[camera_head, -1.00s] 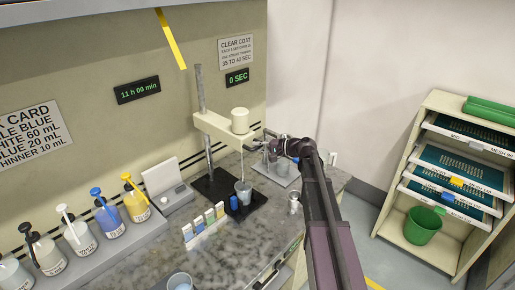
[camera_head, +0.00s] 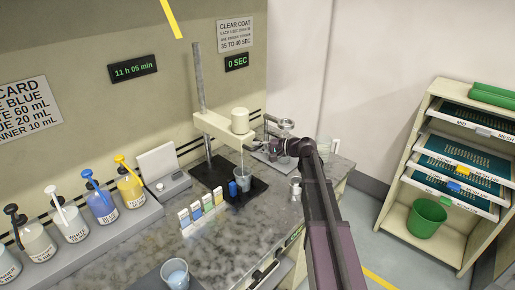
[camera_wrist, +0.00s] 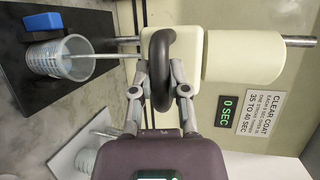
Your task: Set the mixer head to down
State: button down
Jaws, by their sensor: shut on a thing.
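The mixer head (camera_head: 222,128) is a cream arm with a round cream motor on top, carried on a grey metal post (camera_head: 200,90). In the wrist view the mixer head (camera_wrist: 192,65) lies straight ahead, with a dark ring-shaped handle (camera_wrist: 156,42) on its near side. My gripper (camera_wrist: 162,88) is shut on this handle. A thin stirring rod runs from the head down into a clear cup (camera_head: 243,188), which also shows in the wrist view (camera_wrist: 60,57). The rod's end is inside the cup. In the head view my gripper (camera_head: 266,146) is small and partly unclear beside the head.
The cup stands on a black base (camera_head: 215,178) beside a small blue block (camera_head: 232,189). Several pump bottles (camera_head: 100,202) line the counter's left. Another cup (camera_head: 175,274) is at the front. A shelf of screens (camera_head: 455,170) stands at the right.

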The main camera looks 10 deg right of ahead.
notch_tip(320, 180, down, 3)
jog(key=shift+s+r+b, duration=0.15)
jog(key=shift+b, duration=0.9)
jog(key=c, duration=0.6)
grip_release()
